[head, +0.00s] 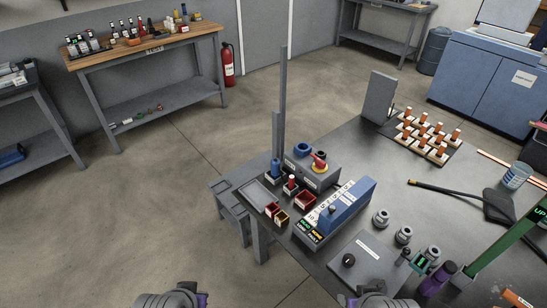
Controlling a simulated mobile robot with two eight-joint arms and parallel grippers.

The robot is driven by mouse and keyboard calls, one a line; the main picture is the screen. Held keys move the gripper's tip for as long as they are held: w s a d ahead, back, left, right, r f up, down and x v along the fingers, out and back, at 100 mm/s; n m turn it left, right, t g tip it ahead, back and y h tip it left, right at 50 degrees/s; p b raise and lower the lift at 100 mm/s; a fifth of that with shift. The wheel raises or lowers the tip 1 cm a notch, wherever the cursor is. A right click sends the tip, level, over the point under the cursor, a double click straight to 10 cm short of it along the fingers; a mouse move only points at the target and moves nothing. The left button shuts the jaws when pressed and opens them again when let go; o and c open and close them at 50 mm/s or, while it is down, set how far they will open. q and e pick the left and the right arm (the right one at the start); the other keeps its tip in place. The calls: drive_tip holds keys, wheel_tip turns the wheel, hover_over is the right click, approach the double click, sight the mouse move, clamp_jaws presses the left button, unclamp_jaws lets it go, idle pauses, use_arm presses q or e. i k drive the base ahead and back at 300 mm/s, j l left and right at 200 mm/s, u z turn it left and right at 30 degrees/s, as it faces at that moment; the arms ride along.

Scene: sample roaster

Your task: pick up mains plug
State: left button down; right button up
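I cannot pick out a mains plug for certain in the head view. A black, cable-like bar (440,189) lies on the dark table (368,155) at the right and runs toward a flat black piece (498,206); whether either belongs to the plug is unclear. My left gripper (172,298) shows only in part at the bottom edge, over the floor and left of the table. My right gripper (380,299) is partly in view at the bottom edge, by the table's near side. The fingertips of both are cut off, and I see nothing held.
A grey box with a blue block (346,205), a panel with a black knob (365,258), several grey cylinders and a purple-handled item (437,279) crowd the near table. A green post (500,248) rises at right. An orange-pegged rack (423,137) stands behind. Open floor lies left.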

sight(275, 173)
drive_tip(key=i+j+z, duration=0.1)
drive_tip(key=i+j, duration=0.2)
drive_tip(key=i+j+z, duration=0.1)
drive_tip(key=i+j, duration=0.2)
drive_tip(key=i+j+z, duration=0.1)
drive_tip(key=i+j, duration=0.15)
drive_tip(key=j, duration=0.2)
drive_tip(key=i+j, duration=0.3)
drive_tip(key=i+j+z, duration=0.15)
drive_tip(key=j, duration=0.3)
drive_tip(key=i+j+z, duration=0.1)
drive_tip(key=i+j, duration=0.25)
